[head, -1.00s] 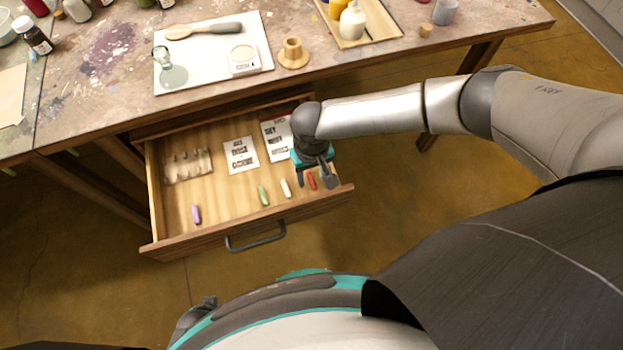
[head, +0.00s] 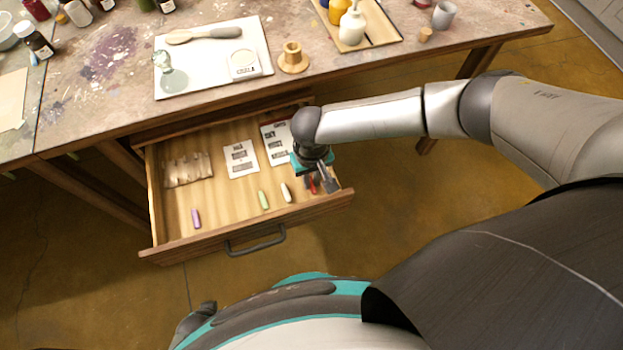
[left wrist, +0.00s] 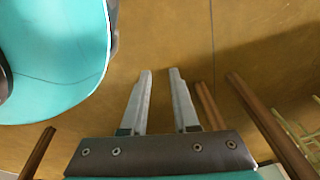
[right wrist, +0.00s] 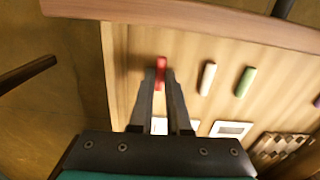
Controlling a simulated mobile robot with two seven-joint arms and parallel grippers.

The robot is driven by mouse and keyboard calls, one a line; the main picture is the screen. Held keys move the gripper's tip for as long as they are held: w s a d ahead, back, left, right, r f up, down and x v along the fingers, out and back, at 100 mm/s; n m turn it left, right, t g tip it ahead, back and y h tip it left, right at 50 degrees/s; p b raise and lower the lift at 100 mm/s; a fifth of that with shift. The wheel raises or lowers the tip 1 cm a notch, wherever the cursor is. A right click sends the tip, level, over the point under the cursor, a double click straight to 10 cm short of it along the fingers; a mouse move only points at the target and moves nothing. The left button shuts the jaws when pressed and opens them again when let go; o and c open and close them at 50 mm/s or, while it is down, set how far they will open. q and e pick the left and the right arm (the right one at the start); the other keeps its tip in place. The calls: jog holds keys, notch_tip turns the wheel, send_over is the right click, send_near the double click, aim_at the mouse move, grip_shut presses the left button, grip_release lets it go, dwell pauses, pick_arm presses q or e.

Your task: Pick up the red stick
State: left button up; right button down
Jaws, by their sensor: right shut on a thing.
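The red stick (head: 313,184) is in the right part of the open drawer (head: 225,205). In the right wrist view the red stick (right wrist: 161,72) lies between the fingertips of my right gripper (right wrist: 161,78). My right gripper (head: 320,186) is shut on the red stick, low over the drawer floor; I cannot tell whether the stick touches the floor. In the left wrist view my left gripper (left wrist: 160,75) is open and empty, with its fingers apart above the floor.
A white stick (head: 286,192), a green stick (head: 264,200) and a purple stick (head: 195,218) lie in the drawer. Printed cards (head: 241,159) lie behind them. The drawer's front wall and right wall are close to my right gripper. The table stands above the drawer.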

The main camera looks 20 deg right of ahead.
aim_at(312, 184)
jog(key=shift+r, duration=0.1)
